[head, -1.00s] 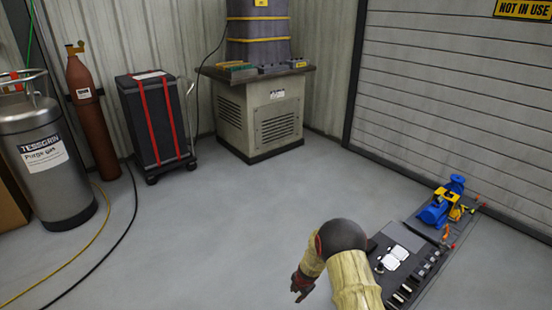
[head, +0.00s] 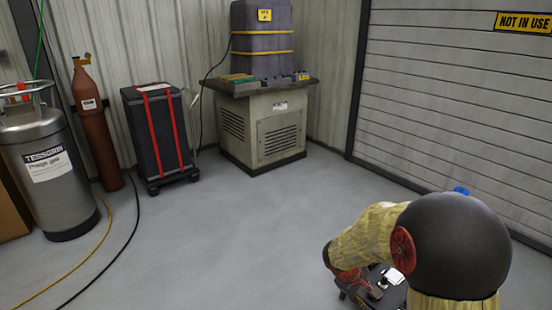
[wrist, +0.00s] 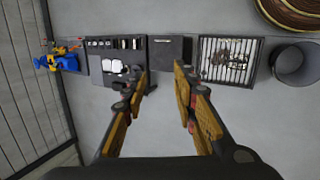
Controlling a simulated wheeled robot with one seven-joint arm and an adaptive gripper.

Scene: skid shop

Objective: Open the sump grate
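In the wrist view, a dark-framed grate with pale bars (wrist: 229,58) lies at floor level, right of the middle, and appears shut. Something unclear shows beneath its bars. My gripper (wrist: 165,84) is open, with its two fingers wide apart and nothing between them. The fingertips are left of the grate in the picture and appear apart from it. A dark panel with a small pale handle (wrist: 168,50) lies beyond the fingertips, just left of the grate. The head view does not show the grate; my arm fills its lower right.
Left of the panel is a dark tray (wrist: 106,75) with white parts, then a blue pump (wrist: 60,62). A grey round bin (wrist: 298,64) and a brown coil (wrist: 292,12) are right of the grate. A cabinet (head: 264,130) and black cart (head: 158,132) stand behind open floor.

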